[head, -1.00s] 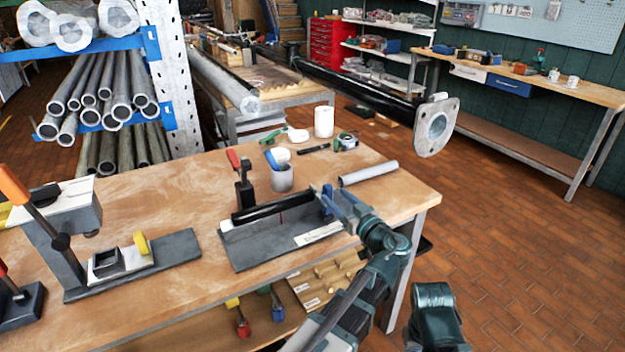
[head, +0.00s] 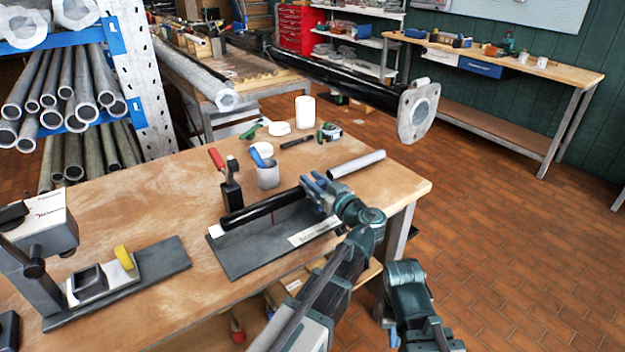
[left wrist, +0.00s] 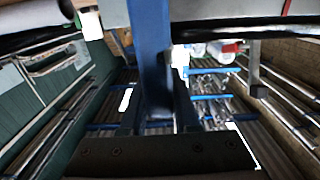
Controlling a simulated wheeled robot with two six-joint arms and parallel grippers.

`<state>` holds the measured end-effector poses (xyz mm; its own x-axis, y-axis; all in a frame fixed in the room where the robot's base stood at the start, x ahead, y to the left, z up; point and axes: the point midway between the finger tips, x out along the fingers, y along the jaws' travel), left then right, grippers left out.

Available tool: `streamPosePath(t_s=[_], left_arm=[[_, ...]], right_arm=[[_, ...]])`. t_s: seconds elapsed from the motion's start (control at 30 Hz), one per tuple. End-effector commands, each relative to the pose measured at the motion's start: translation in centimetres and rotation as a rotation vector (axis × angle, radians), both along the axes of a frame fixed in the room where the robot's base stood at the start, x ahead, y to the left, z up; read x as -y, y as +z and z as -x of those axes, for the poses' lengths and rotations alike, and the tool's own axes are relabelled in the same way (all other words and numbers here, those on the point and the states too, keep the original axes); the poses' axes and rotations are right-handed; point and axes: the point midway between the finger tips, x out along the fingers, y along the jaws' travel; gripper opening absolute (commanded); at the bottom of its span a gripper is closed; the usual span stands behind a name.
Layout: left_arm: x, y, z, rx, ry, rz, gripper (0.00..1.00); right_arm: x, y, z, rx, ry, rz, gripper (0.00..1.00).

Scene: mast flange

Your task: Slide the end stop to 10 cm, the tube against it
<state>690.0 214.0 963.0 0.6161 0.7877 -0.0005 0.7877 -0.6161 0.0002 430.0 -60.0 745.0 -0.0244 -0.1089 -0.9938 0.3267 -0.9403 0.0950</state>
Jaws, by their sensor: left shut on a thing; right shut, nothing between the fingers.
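A black tube (head: 262,209) lies along a dark grey fixture (head: 232,262) on the bench, with a white scale strip (head: 315,233) on the fixture's front right. A blue end stop (head: 308,186) stands at the tube's right end. My left gripper (head: 318,192) is shut on the end stop, whose blue post (left wrist: 150,60) fills the gap between the fingers in the left wrist view. The gripper hides the joint between tube and stop, so I cannot tell whether they touch. My right arm shows at the bottom right; its gripper is out of sight.
A loose grey tube (head: 356,164) lies behind the left gripper. Another fixture (head: 120,285) stands at the left. The bench's left middle is clear.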

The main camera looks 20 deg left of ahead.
Motion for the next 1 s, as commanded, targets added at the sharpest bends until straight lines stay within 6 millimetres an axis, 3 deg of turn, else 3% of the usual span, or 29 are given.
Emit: streamPosePath(t_s=[0.1,1.0], left_arm=[[-0.01,0.0,0.01,0.0,0.0,0.0,0.0],[0.02,0.0,0.0,0.0,0.0,0.0,0.0]], right_arm=[[0.0,0.0,0.0,0.0,0.0,0.0,0.0],[0.0,0.0,0.0,0.0,0.0,0.0,0.0]])
